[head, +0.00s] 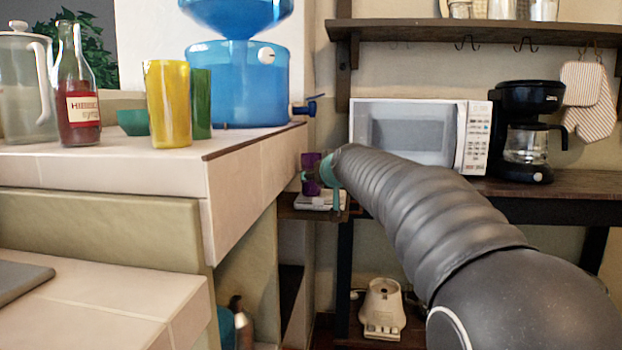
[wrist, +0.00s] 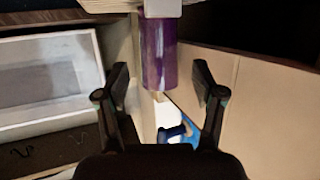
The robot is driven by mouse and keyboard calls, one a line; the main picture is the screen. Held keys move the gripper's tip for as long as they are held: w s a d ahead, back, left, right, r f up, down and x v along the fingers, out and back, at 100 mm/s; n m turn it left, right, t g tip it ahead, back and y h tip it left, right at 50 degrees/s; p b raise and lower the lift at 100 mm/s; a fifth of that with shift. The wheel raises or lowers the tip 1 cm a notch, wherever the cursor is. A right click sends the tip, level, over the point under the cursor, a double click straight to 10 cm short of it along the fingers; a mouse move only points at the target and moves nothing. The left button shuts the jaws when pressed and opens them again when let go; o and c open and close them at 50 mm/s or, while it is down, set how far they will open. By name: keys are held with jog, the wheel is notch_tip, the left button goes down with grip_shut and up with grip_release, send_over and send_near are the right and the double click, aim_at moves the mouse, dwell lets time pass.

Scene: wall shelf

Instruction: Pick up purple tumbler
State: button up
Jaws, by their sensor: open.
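The purple tumbler (head: 311,174) stands on a white flat object on a small wall shelf, beyond the tiled counter's corner in the head view. The wrist view looks upside down; there the tumbler (wrist: 159,50) hangs into the picture from the top middle. My gripper (wrist: 160,82) is open, with one dark finger to each side of the tumbler in that picture. A gap shows on both sides, and neither finger touches it. How deep the tumbler sits between the fingers is unclear. In the head view, my arm partly hides the gripper.
The white flat object (head: 320,201) lies under the tumbler. The tiled counter (head: 110,170) at left holds a yellow tumbler (head: 168,104), a green tumbler (head: 201,104), a syrup bottle (head: 77,95) and a blue water dispenser (head: 237,85). A microwave (head: 408,132) and coffee maker (head: 526,130) stand at right.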

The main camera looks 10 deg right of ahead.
aim_at(314, 192)
jog(key=shift+p+x, duration=0.7)
jog(key=shift+x, duration=3.5)
jog(key=shift+d, duration=0.15)
jog(key=c, duration=1.1)
grip_shut()
jog(key=shift+s+d+r, duration=0.1)
jog(key=shift+d+r, duration=0.05)
